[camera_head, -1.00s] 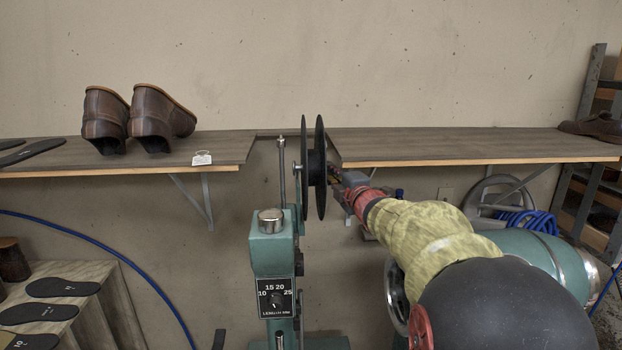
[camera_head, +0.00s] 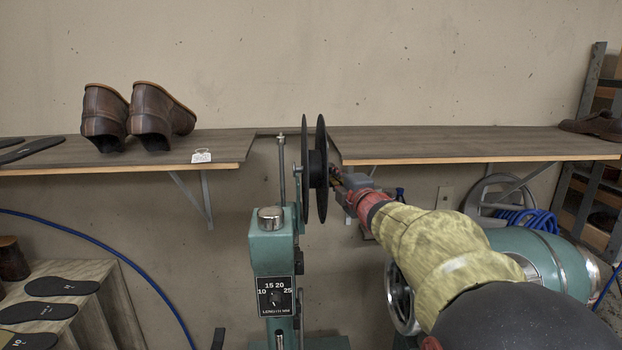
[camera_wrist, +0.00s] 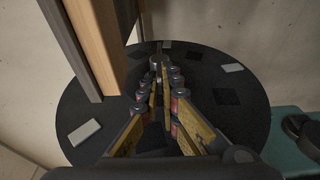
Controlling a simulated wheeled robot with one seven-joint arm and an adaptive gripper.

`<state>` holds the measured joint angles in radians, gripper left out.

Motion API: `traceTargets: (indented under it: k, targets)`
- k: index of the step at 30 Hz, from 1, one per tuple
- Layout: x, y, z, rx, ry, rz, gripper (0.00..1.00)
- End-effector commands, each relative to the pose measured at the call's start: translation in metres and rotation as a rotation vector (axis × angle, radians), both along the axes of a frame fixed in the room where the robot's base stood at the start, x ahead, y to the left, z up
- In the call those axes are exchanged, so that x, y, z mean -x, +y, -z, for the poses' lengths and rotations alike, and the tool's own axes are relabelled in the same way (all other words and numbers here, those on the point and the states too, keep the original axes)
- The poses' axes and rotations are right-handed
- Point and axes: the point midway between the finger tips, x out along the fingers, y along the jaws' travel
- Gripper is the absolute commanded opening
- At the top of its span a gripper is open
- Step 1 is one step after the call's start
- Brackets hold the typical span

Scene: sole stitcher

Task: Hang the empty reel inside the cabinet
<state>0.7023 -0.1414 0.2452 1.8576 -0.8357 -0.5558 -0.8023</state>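A black reel (camera_head: 321,198) with two round flanges and no thread visible on it stands upright on top of the green stitcher (camera_head: 272,248). My gripper (camera_head: 338,180) is just right of the reel's right flange, pointing left at its middle. In the wrist view the flange (camera_wrist: 90,105) fills most of the picture, behind the fingers. My gripper's fingers (camera_wrist: 159,88) are partly open with a narrow gap between them. Their tips are close to a pale metal pin (camera_wrist: 156,62) at the reel's centre; I cannot tell whether they touch it. No cabinet interior is recognisable.
A wall shelf (camera_head: 460,143) runs behind the reel, its wooden edge (camera_wrist: 95,45) close to my fingers in the wrist view. Brown boots (camera_head: 150,118) stand on the left shelf part.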

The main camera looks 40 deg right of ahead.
Motion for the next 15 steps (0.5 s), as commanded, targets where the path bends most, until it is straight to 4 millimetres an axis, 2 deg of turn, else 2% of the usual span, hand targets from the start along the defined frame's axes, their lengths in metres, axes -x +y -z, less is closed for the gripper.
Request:
traceTargets:
  k: [15]
  targets:
    - [0.016,0.01,-0.002,0.001,-0.003,0.0,0.0]
